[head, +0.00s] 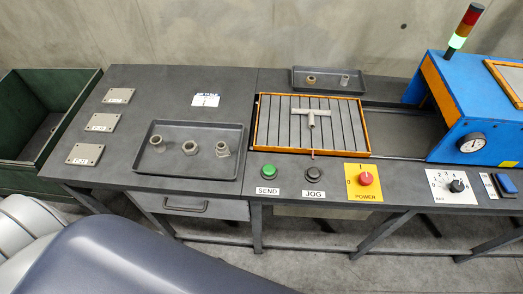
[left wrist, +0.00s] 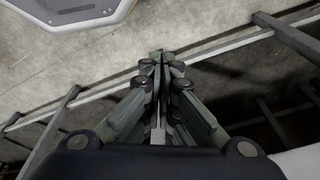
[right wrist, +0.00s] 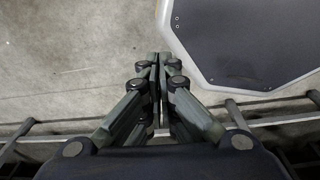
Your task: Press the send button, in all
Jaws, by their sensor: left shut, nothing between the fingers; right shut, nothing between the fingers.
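The green SEND button (head: 268,171) is on the front ledge of the bench, above a white SEND label (head: 267,190). Nothing touches it. My left gripper (left wrist: 158,60) is shut and empty in the left wrist view, over the floor. My right gripper (right wrist: 158,62) is also shut and empty in the right wrist view, over the floor. Neither gripper shows in the head view.
A black JOG button (head: 314,174) and a yellow POWER panel with a red knob (head: 366,179) sit right of SEND. Behind is an orange-framed slatted tray (head: 258,122) holding a T-shaped part (head: 311,117). A dark tray (head: 190,177) with fittings lies left.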

